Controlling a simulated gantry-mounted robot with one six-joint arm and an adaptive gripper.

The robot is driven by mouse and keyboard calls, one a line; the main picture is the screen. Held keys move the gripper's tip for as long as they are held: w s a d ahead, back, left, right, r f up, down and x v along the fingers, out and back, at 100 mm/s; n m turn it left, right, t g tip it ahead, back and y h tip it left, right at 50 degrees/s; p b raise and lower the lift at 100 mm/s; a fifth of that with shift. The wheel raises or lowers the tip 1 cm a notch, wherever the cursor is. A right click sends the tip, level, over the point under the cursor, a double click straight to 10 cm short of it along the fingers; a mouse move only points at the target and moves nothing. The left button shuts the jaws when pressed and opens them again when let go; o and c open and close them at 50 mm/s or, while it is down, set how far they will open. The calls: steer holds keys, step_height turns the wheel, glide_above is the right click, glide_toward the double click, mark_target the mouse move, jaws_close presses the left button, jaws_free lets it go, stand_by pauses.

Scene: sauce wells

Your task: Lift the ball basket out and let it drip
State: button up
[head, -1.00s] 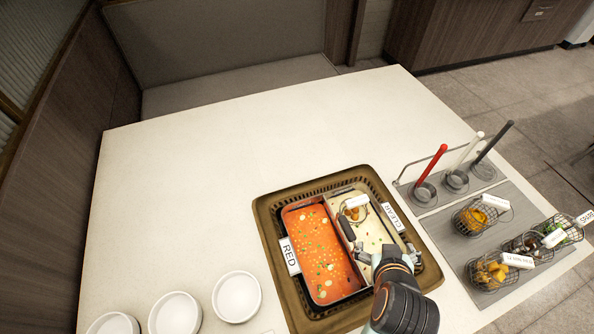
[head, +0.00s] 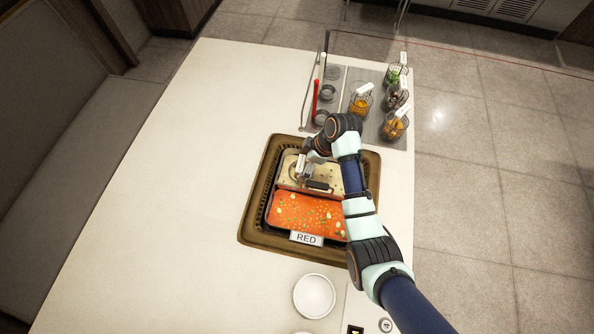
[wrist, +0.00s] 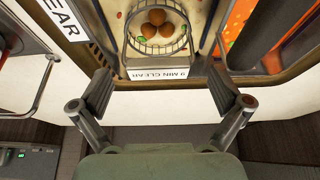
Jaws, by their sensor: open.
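The ball basket (wrist: 157,38) is a wire basket holding several brown balls, down in the pale clear broth in the wrist view. Its white tag (wrist: 157,73) reads "9 MIN CLEAR". My gripper (wrist: 162,93) is open and empty, with one finger on either side of the tag and apart from it. In the head view, my gripper (head: 309,158) is over the clear half of the pot. The red broth (head: 305,213) fills the near half.
A brown rim (head: 254,213) surrounds the pot. Several filled wire baskets, including one with orange pieces (head: 360,104), stand on a grey mat behind. A red-handled tool (head: 315,97) stands in a rack beside them. A white bowl (head: 314,296) is in front. The left counter (head: 200,150) is clear.

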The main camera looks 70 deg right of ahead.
steer(key=b+x, duration=0.2)
steer(key=x, duration=0.3)
steer(key=shift+w, duration=0.2)
steer(key=shift+r, duration=0.1)
steer(key=c, duration=1.1)
steer(key=shift+o, duration=0.2)
step_height(320, 180, up, 20)
steer(key=p, duration=0.5)
